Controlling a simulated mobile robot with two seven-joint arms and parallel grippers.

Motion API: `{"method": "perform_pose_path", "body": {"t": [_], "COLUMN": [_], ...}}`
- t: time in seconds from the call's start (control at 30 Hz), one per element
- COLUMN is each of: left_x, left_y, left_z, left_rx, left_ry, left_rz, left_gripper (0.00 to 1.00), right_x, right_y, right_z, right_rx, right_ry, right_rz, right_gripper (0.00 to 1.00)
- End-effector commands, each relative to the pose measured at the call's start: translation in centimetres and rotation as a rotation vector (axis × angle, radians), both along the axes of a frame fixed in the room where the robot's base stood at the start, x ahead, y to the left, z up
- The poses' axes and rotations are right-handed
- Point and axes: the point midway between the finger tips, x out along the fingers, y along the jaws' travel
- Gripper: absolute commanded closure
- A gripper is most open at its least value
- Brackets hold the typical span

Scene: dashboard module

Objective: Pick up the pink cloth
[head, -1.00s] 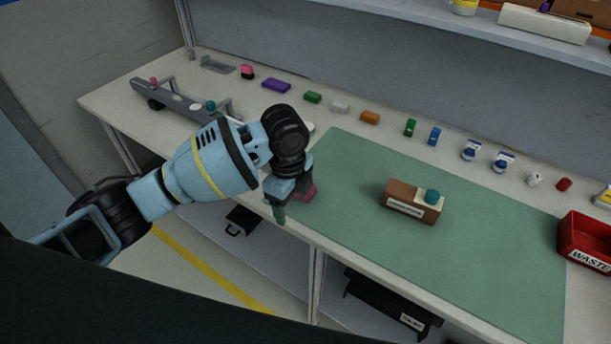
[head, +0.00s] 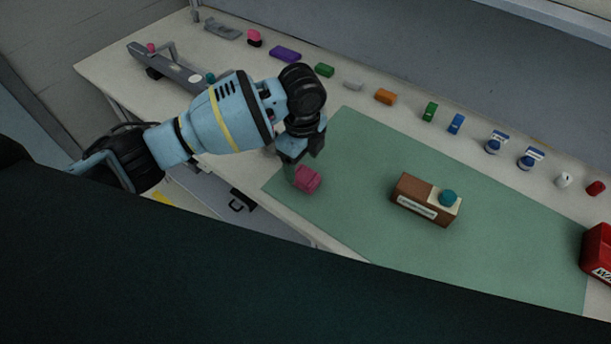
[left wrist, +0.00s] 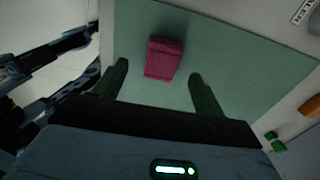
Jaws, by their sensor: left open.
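The pink cloth (head: 307,179) is a small folded block lying on the green mat (head: 350,230) near its left end. In the left wrist view the cloth (left wrist: 163,59) lies ahead of and between my two dark green fingers. My left gripper (head: 298,168) is beside the cloth in the head view, just to its upper left. In the left wrist view my left gripper (left wrist: 157,82) is open with nothing between its fingertips. The cloth shows whole and apart from the fingers there. My right gripper is not in view.
A brown block with a teal knob (head: 426,200) stands mid-mat. A red bin (head: 597,252) is at the right edge. Several small coloured items, such as an orange block (head: 384,97), line the back. A grey fixture (head: 165,68) is at the far left.

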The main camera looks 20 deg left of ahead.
Motion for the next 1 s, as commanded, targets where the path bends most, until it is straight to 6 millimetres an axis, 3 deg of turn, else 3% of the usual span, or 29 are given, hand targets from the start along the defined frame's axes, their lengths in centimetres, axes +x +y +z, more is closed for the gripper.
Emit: {"method": "perform_pose_path", "body": {"t": [0.17, 0.5, 0.77, 1.0], "left_x": [0.0, 0.2, 0.2, 0.2], "left_y": [-0.2, -0.6, -0.6, -0.6], "left_z": [-0.8, -4.9, -5.1, -5.0], "left_rx": [0.001, 0.000, 0.000, 0.000], "left_ry": [0.000, -0.002, -0.003, -0.004], "left_rz": [-0.001, 0.001, 0.000, 0.000], "left_gripper": [0.29, 0.29, 0.29, 0.59], "right_x": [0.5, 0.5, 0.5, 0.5], "right_y": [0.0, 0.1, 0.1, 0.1], "right_z": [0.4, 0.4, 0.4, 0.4], "right_rx": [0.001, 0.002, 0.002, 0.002], "right_ry": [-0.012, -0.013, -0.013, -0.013], "right_rz": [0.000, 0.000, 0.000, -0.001], "right_gripper": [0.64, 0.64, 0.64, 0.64]}}
